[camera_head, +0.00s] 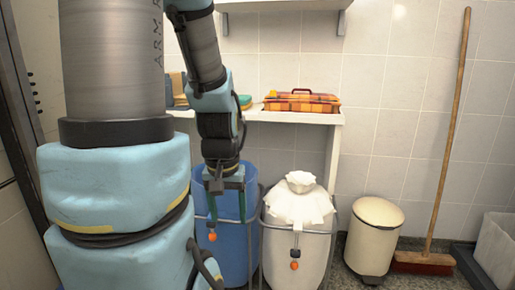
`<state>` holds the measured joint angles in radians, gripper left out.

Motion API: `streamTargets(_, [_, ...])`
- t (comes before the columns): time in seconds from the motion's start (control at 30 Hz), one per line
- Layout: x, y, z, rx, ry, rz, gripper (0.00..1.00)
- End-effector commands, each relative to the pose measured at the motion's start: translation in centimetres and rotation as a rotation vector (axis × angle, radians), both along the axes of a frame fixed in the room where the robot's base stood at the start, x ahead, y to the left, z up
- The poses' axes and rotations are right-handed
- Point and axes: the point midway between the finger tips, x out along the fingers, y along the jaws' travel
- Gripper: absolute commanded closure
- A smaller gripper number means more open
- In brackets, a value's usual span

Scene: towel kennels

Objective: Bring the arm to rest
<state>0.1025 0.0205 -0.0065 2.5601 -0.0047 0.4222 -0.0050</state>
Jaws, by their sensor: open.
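My gripper (226,212) hangs pointing down in front of the blue bin (234,248), left of the middle of the view. Its two fingers are apart, with nothing visible between them. My arm comes down from the top of the view, and its large links fill the left side. Part of the blue bin is hidden behind my gripper and arm. Whether the fingers are over the bin's opening or in front of it, I cannot tell.
A white bin (292,258) with a crumpled white cloth (299,203) on top stands right of the blue bin. A cream pedal bin (374,238), a broom (447,150) and a pale container (497,248) are farther right. A plaid case (302,102) lies on the shelf (290,117).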

Motion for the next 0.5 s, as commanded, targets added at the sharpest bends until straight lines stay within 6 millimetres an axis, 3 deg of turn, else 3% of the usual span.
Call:
streamTargets(0.03, [0.0, 0.0, 3.0, 0.0, 0.0, 0.0, 0.31])
streamTargets(0.5, [0.0, 0.0, 16.0, 0.0, 0.0, 0.0, 0.31])
